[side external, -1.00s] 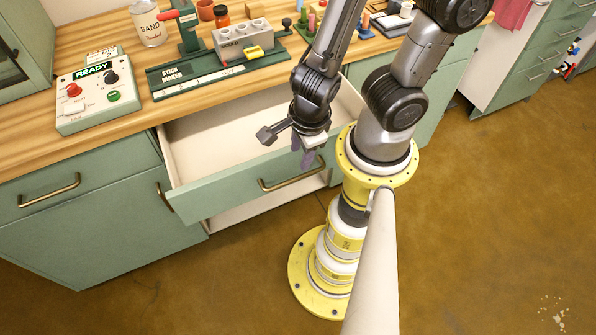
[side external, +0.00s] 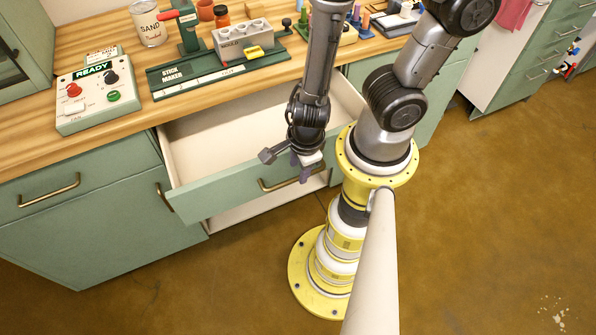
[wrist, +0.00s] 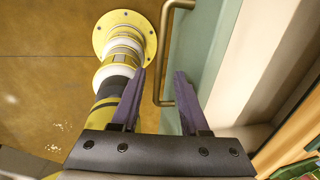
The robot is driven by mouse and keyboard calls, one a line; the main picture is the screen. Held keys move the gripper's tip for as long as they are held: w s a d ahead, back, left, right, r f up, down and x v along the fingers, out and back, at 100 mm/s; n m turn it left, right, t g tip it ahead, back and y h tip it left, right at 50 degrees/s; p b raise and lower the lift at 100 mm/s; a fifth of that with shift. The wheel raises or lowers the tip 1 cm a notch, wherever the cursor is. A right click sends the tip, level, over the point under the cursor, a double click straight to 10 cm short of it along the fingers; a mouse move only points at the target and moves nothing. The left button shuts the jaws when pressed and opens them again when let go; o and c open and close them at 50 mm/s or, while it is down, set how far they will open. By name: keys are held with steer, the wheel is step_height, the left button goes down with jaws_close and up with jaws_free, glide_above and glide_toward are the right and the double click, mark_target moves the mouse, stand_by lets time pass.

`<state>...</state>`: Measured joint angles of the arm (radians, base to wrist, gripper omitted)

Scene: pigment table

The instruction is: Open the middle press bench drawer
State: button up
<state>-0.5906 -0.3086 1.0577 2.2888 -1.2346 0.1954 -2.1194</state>
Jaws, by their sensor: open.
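The green press bench drawer (side external: 215,199) is pulled out, and its pale, empty inside (side external: 205,150) shows. Its brass bar handle (side external: 270,188) is on the front face, partly hidden by my gripper. My gripper (side external: 302,174) is just above the right part of the handle, at the drawer's front. In the wrist view, the two dark purple fingers of my gripper (wrist: 160,74) are spread. The handle bar (wrist: 159,80) appears between them, in front of the green drawer face (wrist: 207,55). I cannot tell whether a finger touches it.
The bench top (side external: 120,118) holds a control box (side external: 95,97) reading READY, a stick maker (side external: 215,70) and a sand can (side external: 148,25). A closed drawer with a handle (side external: 48,190) is at left. My yellow base stands close right of the open drawer. Brown floor in front is clear.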

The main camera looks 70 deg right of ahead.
mark_target(297, 177)
steer(key=shift+w+d+f, duration=0.1)
steer(key=shift+w+f, duration=0.05)
steer(key=shift+f, duration=0.65)
steer(key=shift+w+d+f, duration=0.1)
steer(key=shift+f, duration=0.65)
steer(key=shift+c, duration=0.3)
jaws_close()
